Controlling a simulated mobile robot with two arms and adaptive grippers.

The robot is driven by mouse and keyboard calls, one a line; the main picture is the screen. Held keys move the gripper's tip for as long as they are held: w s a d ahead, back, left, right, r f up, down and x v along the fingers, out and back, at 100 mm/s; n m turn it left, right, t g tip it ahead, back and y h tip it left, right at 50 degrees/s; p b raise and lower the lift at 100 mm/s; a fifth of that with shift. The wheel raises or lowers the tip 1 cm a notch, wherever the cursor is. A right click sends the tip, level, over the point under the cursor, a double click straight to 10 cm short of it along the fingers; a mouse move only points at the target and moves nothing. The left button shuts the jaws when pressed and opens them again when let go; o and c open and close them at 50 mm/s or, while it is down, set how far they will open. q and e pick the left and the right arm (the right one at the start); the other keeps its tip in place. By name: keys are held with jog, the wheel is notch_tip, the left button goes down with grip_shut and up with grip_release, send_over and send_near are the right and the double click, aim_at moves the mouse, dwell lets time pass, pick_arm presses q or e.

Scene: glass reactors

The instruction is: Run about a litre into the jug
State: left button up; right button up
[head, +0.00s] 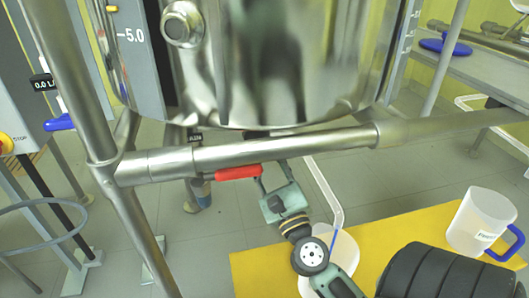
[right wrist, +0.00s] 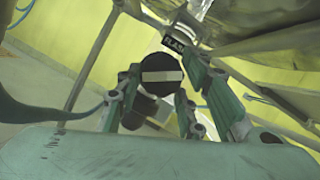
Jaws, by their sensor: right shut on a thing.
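The metal and glass reactor vessel (head: 285,55) fills the upper middle of the head view. A red lever handle (head: 238,173) shows just below the horizontal steel rail. My right gripper (head: 268,178) is at the right end of this lever, shut on it, with the fingertips partly hidden by the rail. In the right wrist view, a dark round piece (right wrist: 161,92) with a pale bar lies between the gripper's fingers; no red shows there. The clear jug (head: 478,222) with a blue handle stands upright on a yellow surface, apart from the gripper. My left gripper is not in view.
The steel rail (head: 265,148) crosses just above my right gripper. A slanting steel post (head: 65,80) stands at left, beside a metal ring (head: 20,235). The yellow surface (head: 385,240) is at lower right. A grey bench (head: 480,75) stands at the far right.

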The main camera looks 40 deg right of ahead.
jog(key=shift+a+n+y, duration=0.2)
jog(key=shift+n+y, duration=0.2)
jog(key=shift+n, duration=0.1)
jog(key=o, duration=1.1)
jog(key=shift+w, duration=0.1)
jog(key=shift+c, duration=0.2)
jog(key=v, duration=1.2)
jog(key=shift+f, duration=0.15)
